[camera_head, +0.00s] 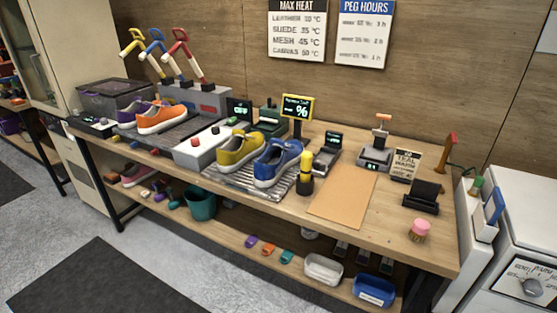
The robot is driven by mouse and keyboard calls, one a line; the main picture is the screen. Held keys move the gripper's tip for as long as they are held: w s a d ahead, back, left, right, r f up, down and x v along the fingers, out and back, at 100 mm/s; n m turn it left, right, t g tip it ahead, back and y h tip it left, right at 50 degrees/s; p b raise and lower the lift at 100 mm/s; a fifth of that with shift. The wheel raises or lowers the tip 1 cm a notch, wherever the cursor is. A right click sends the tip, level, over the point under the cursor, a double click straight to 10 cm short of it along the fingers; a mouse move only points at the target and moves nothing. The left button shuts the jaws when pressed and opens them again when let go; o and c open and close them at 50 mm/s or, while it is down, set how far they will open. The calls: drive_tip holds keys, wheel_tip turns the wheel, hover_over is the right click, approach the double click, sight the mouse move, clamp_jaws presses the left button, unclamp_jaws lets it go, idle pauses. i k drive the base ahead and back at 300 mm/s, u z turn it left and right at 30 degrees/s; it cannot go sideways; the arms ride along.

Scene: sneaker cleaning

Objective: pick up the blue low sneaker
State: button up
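The blue low sneaker (278,163) has a pale sole and stands on a ridged metal rack (226,182) near the middle of the bench. A yellow-green sneaker (240,150) stands close beside it on the left. A black and yellow bottle-like item (306,174) stands just right of the blue sneaker, close to its front end. My gripper is not in view.
The wooden bench (393,232) holds a brown mat (342,200) right of the rack. Orange (163,117) and purple sneakers sit at left. A white control box (202,146) and a lit percent display (298,107) stand near the rack. Open floor lies in front.

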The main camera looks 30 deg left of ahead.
sight(280, 155)
drive_tip(key=u, duration=0.1)
drive_tip(key=k, duration=0.45)
drive_tip(key=u, duration=1.7)
drive_tip(key=i, duration=1.75)
drive_tip(key=z, duration=0.65)
